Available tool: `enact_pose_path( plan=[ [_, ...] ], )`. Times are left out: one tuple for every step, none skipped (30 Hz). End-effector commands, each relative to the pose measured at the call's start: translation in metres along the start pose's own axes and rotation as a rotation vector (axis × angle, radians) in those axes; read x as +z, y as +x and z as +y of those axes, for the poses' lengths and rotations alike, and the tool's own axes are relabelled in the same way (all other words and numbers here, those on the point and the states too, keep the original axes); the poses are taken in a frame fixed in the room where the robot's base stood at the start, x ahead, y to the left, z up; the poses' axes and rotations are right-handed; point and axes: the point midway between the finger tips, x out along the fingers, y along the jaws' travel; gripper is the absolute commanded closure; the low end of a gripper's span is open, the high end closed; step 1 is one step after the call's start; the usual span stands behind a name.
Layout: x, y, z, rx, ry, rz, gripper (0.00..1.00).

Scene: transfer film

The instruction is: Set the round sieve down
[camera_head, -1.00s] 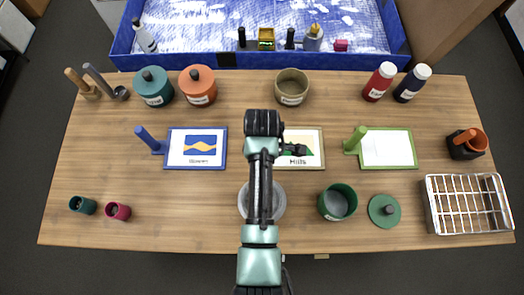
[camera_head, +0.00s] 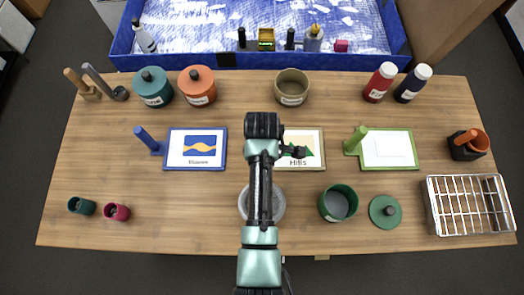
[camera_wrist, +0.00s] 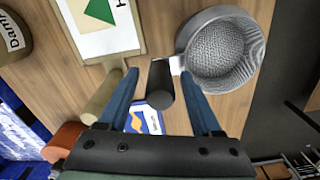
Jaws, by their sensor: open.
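The round sieve is a grey metal bowl with a mesh bottom and a short black handle. In the wrist view the sieve (camera_wrist: 224,52) is at upper right, its handle pointing back between my fingers. My gripper (camera_wrist: 160,76) is open, with one blue finger on each side of the black handle and gaps showing on both sides. In the head view the sieve (camera_head: 279,204) is at the front middle of the wooden table (camera_head: 165,215), partly hidden under my arm. It looks to be at table level, but its contact with the wood is hidden.
The Hills screen (camera_head: 309,137) lies behind the sieve, partly covered by my arm. A green pot (camera_head: 338,203) and its green lid (camera_head: 385,211) are to the right. A wire rack (camera_head: 468,205) stands at far right.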

Motion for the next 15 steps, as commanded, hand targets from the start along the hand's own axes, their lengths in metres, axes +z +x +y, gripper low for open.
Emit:
enact_pose_path(
  plan=[
    [0.0,-0.004,0.0,0.001,0.0,0.0,0.34],
    [0.0,-0.007,0.0,0.002,0.0,0.0,0.34],
    [0.0,-0.012,0.0,0.002,-0.001,0.0,0.34],
    [0.0,-0.016,0.0,0.002,-0.001,0.0,0.34],
    [0.0,-0.016,0.001,0.003,0.0,0.0,0.34],
    [0.0,-0.021,0.001,0.004,0.0,0.001,0.34],
    [0.0,-0.026,0.002,0.005,0.0,0.001,0.34],
    [0.0,-0.031,0.001,0.005,0.0,0.001,0.34],
    [0.0,-0.039,0.001,0.006,0.0,0.001,0.34],
    [0.0,-0.046,0.002,0.007,0.0,0.002,0.34],
    [0.0,-0.052,0.002,0.007,0.001,0.002,0.34],
    [0.0,-0.062,0.002,0.008,0.0,0.002,0.34],
    [-0.001,-0.069,0.003,0.009,0.001,0.002,0.34],
    [0.0,-0.077,0.002,0.008,0.001,0.002,0.34],
    [0.0,-0.086,0.002,0.008,0.001,0.002,0.34]
  ],
)
